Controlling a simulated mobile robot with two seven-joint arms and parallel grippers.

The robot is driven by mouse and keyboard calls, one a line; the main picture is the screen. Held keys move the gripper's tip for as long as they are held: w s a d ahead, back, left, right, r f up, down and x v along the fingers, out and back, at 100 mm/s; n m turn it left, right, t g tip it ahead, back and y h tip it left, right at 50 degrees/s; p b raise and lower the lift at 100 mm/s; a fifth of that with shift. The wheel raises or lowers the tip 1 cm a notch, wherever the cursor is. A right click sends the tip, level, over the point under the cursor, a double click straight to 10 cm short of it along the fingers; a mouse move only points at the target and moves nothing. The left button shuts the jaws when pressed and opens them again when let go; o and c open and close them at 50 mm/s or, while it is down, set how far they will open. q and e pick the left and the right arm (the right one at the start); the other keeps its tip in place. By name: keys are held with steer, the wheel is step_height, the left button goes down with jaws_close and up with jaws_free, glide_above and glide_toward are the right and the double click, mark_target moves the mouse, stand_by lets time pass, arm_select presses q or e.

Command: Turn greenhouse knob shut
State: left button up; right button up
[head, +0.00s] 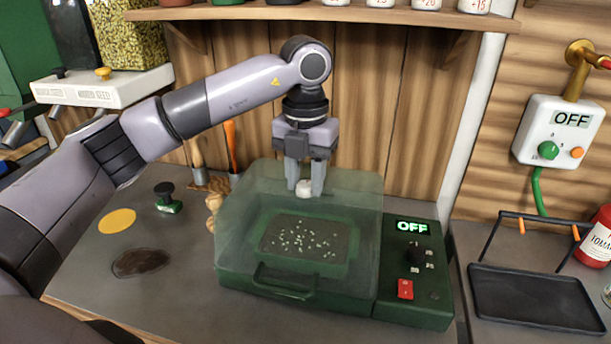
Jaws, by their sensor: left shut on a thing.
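The greenhouse is a green box with a clear lid (335,190) in the middle of the bench in the head view. A small white knob (304,187) sits at the top of the lid, toward the back. My left gripper (305,188) comes down from above and is shut on this white knob, one finger on each side. Through the lid I see a dark tray (305,240) with scattered white seeds. The green control panel (413,285) at its right has a display reading OFF (412,227), a black dial (416,254) and a red switch (405,289). My right gripper is not in view.
Left of the greenhouse are a yellow disc (117,221), a dark soil patch (141,263) and a black-handled stamp (167,198). A black tray (530,297) lies at right. A white box reading OFF (557,131) hangs on the right wall. A pot shelf (330,13) runs above.

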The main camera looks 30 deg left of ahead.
mark_target(306, 184)
arm_select(q)
steer(key=shift+r+n, duration=0.1)
steer(key=shift+n, duration=0.8)
steer(key=o, duration=1)
steer(key=shift+o, duration=0.2)
steer(key=shift+r, duration=3.55)
